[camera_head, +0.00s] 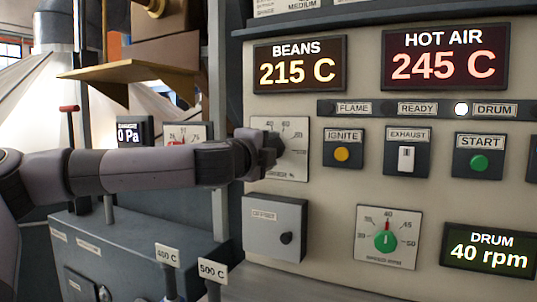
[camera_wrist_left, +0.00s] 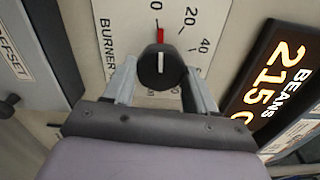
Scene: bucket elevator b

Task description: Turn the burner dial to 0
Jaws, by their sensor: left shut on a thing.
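The burner dial is a round black knob (camera_wrist_left: 160,68) with a white line and a red pointer tip, on a white scale plate (camera_wrist_left: 120,45). In the left wrist view the pointer aims up, close to a partly cut-off numeral that looks like 0; 20 and 40 lie to its right. My left gripper (camera_wrist_left: 162,82) has one finger on each side of the knob and is shut on it. In the head view my left gripper (camera_head: 268,150) covers the knob, and only the burner scale plate (camera_head: 294,160) shows around it. My right gripper is not in view.
Close by are the ignite button (camera_head: 342,154), the exhaust switch (camera_head: 406,158) and a grey box (camera_head: 272,226) with a black knob. A lower green dial (camera_head: 387,241) has its own scale. Displays read beans (camera_head: 299,64) 215 C and hot air (camera_head: 445,58) 245 C.

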